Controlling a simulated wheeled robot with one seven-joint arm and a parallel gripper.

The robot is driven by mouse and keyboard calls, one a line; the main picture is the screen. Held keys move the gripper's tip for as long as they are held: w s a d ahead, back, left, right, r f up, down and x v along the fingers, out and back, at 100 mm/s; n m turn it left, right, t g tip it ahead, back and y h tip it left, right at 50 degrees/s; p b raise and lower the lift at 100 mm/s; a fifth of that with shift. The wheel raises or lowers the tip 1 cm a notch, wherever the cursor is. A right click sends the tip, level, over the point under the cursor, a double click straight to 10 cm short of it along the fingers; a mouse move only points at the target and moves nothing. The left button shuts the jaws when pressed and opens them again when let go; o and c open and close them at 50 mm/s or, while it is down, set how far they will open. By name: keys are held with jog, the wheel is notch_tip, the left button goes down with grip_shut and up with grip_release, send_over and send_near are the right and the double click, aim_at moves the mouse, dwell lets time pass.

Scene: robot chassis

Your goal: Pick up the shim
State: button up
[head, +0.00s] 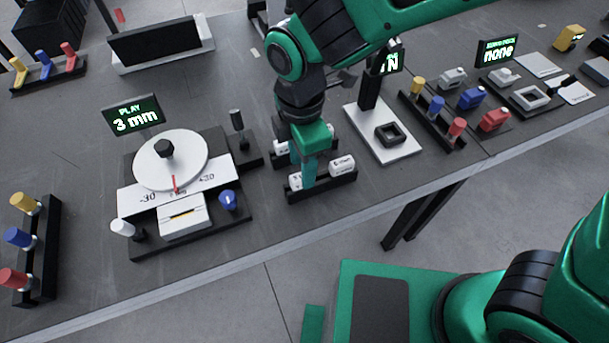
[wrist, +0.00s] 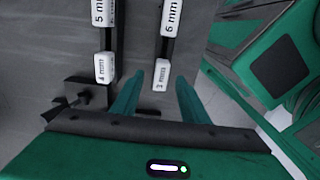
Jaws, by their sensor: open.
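The shims are small white blocks marked with thicknesses, standing in two dark racks. In the wrist view the 3 mm shim (wrist: 162,76) shows between my two green fingertips, with gaps on both sides. The 6 mm shim (wrist: 171,18) is farther along the same rack. The 4 mm shim (wrist: 104,68) and 5 mm shim (wrist: 103,12) are in the other rack. My gripper (head: 308,183) is open and points down at the left end of the front rack (head: 322,187) in the head view. It partly hides a white shim (head: 295,181) there.
A display (head: 134,117) reads "PLAY 3 mm" above a dial fixture (head: 170,160) left of my gripper. A dark peg (head: 237,122) stands close on the left. A white plate with a black square socket (head: 390,135) and coloured pegs lie to the right. The table's front edge is near.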

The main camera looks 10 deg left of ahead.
jog(key=shift+f, duration=1.35)
jog(key=shift+c, duration=0.6)
grip_shut()
